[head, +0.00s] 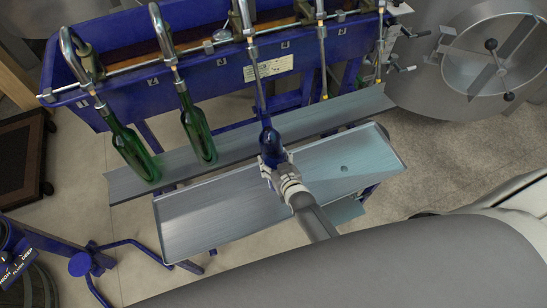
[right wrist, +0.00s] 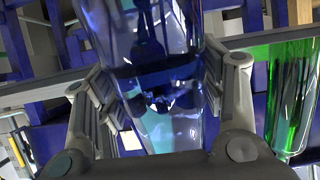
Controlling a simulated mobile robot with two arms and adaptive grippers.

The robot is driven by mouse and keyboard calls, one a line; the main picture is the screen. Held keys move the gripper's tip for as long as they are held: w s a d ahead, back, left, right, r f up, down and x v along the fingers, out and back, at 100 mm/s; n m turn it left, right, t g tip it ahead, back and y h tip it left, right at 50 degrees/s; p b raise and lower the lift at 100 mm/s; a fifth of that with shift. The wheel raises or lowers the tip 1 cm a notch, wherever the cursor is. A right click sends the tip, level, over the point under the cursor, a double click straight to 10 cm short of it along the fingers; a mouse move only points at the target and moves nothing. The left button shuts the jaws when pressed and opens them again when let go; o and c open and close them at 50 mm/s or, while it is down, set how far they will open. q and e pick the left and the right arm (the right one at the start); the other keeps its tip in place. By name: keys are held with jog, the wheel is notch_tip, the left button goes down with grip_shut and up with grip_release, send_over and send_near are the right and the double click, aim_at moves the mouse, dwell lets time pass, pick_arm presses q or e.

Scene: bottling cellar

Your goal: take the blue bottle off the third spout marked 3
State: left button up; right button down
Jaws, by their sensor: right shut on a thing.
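The blue bottle (head: 268,140) is below the third spout (head: 257,85), its neck up at the spout's lower end. I cannot tell whether the tip is still inside the neck. My right gripper (head: 272,163) is shut around the bottle's lower body, from the front. In the right wrist view the blue bottle (right wrist: 150,45) fills the space between the two fingers (right wrist: 160,95), which lie on either side of it. The spout hangs from the blue filler trough (head: 190,72), with number labels along its front. My left gripper is not in view.
Green bottles hang on the first (head: 131,150) and second (head: 198,130) spouts; one green bottle (right wrist: 290,95) also shows in the right wrist view. The spouts to the right are bare. A narrow metal shelf (head: 235,142) and a wider metal tray (head: 215,215) lie below, the tray empty.

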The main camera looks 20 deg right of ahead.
jog(key=shift+s+f+b, duration=0.35)
jog(key=shift+f+b, duration=0.2)
jog(key=shift+f, duration=0.25)
jog(key=shift+s+f+b, duration=0.3)
jog(key=shift+f+b, duration=0.2)
jog(key=shift+f, duration=0.25)
jog(key=shift+s+f+b, duration=0.35)
jog(key=shift+f+b, duration=0.2)
jog(key=shift+f, duration=0.25)
jog(key=shift+s+r+p, duration=0.2)
jog(key=shift+r+p, duration=0.05)
jog(key=shift+p, duration=0.1)
jog(key=shift+p+v, duration=0.55)
jog(key=shift+v, duration=0.35)
jog(key=shift+s+d+r+p, duration=0.1)
jog(key=shift+s+r+p, duration=0.15)
jog(key=shift+s+p, duration=0.75)
jog(key=shift+s+r+p, duration=0.2)
jog(key=shift+s+p, duration=0.2)
jog(key=shift+s, duration=1.1)
